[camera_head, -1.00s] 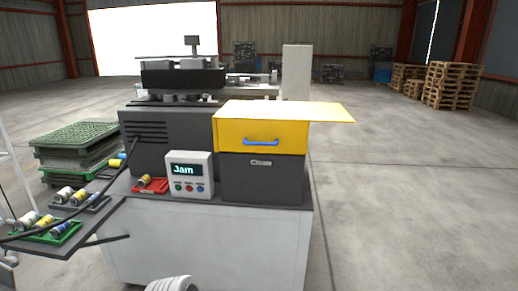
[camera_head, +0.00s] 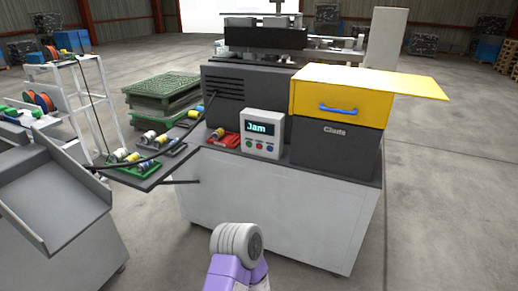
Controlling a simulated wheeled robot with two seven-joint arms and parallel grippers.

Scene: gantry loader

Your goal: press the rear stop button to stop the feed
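The machine's control box (camera_head: 262,134) stands on the front of the grey cabinet (camera_head: 280,205). Its screen reads "Jam". Below the screen are a green button (camera_head: 250,144), a red button (camera_head: 259,146) and a blue button (camera_head: 270,149). I see no button marked as the rear stop; the machine's back side is hidden from here. A white and purple link of one of my arms shows at the bottom middle, in front of the cabinet. Neither gripper is in view.
A yellow cover (camera_head: 341,95) with a blue handle juts out to the right. A feed tray (camera_head: 148,178) with small cylinders sticks out left. Green crates (camera_head: 163,98), a white rack (camera_head: 95,115) and a grey chute (camera_head: 55,205) stand left. The floor to the right is clear.

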